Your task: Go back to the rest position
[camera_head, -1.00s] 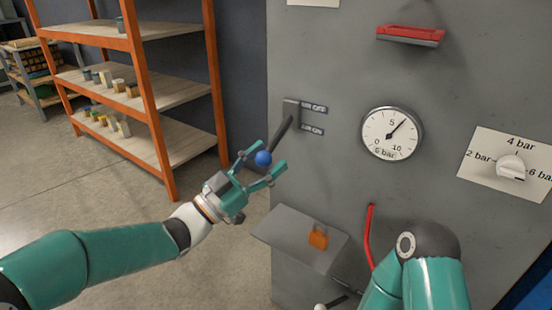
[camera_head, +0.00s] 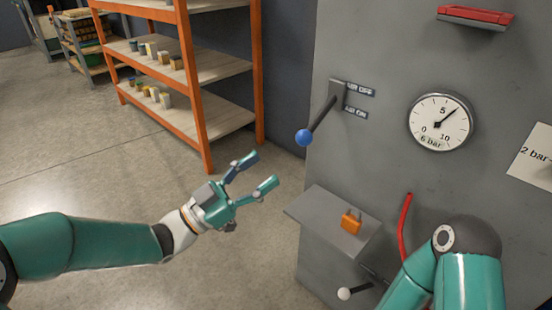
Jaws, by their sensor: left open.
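My left gripper (camera_head: 258,174) is open and empty, in the lower middle of the head view. It is apart from the grey cabinet, to the left of its small shelf. The lever (camera_head: 322,115) with a blue ball knob (camera_head: 304,138) is on the cabinet's left part, by the AIR OFF and AIR ON labels. Its knob end points down and left, and nothing touches it. My right arm (camera_head: 460,262) comes up at the lower right, bent in front of the cabinet. Its gripper is not in view.
An orange padlock (camera_head: 351,222) sits on the small grey shelf (camera_head: 318,213). A round gauge (camera_head: 440,122), a red handle (camera_head: 476,15) and a red bar (camera_head: 404,225) are on the cabinet. A white-knobbed lever (camera_head: 346,293) is below. Orange shelving (camera_head: 193,90) stands behind; the floor at left is clear.

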